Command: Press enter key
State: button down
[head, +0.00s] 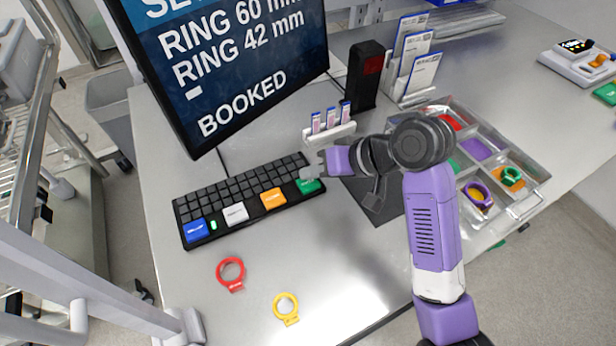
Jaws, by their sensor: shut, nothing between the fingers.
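A black keyboard (245,195) lies on the metal table below the monitor. Its front row has a blue key (196,230), a white key (235,214), an orange key (273,199) and a green key (310,186). Their labels are too small to read, so I cannot tell which is enter. My gripper (311,172) is shut and empty at the keyboard's right end, right by the green key. I cannot tell whether the fingertips touch it; they hide part of its upper edge.
The monitor (235,60) reads "BOOKED" and stands behind the keyboard. A white holder (329,134) with small vials is just beyond my gripper. A divided tray (528,208) with rings is at right. A red ring (231,273) and a yellow ring (286,308) lie in front.

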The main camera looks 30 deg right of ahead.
aim_at(312, 185)
jog(key=shift+r, duration=0.15)
notch_tip(312, 185, up, 5)
jog(key=p, duration=0.5)
jog(key=shift+p, duration=0.3)
dwell(0.7)
